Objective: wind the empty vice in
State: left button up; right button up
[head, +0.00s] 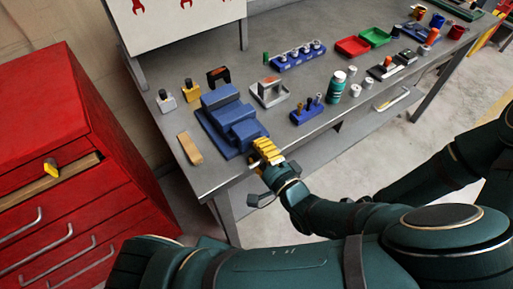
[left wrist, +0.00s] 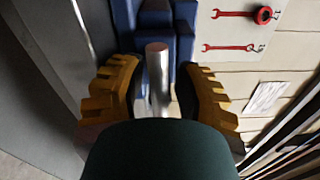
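The blue vice (head: 232,122) sits at the front left corner of the grey bench, and its blue body (left wrist: 125,20) also fills the top middle of the left wrist view. A bare metal rod (left wrist: 158,70) sticks out from the vice toward my wrist. My left gripper (head: 266,150) is at the vice's front end. In the left wrist view its yellow fingers (left wrist: 160,88) stand apart on either side of the rod, with gaps showing. The vice's jaw gap is hard to make out. My right gripper is not in view.
A wooden block (head: 190,149) lies left of the vice. A blue holder (head: 307,110) and a green bottle (head: 337,86) stand to its right, and a grey block-like fixture (head: 269,92) behind. A red drawer cabinet (head: 60,150) stands left of the bench.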

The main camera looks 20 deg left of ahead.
pick_arm(q)
grip_shut()
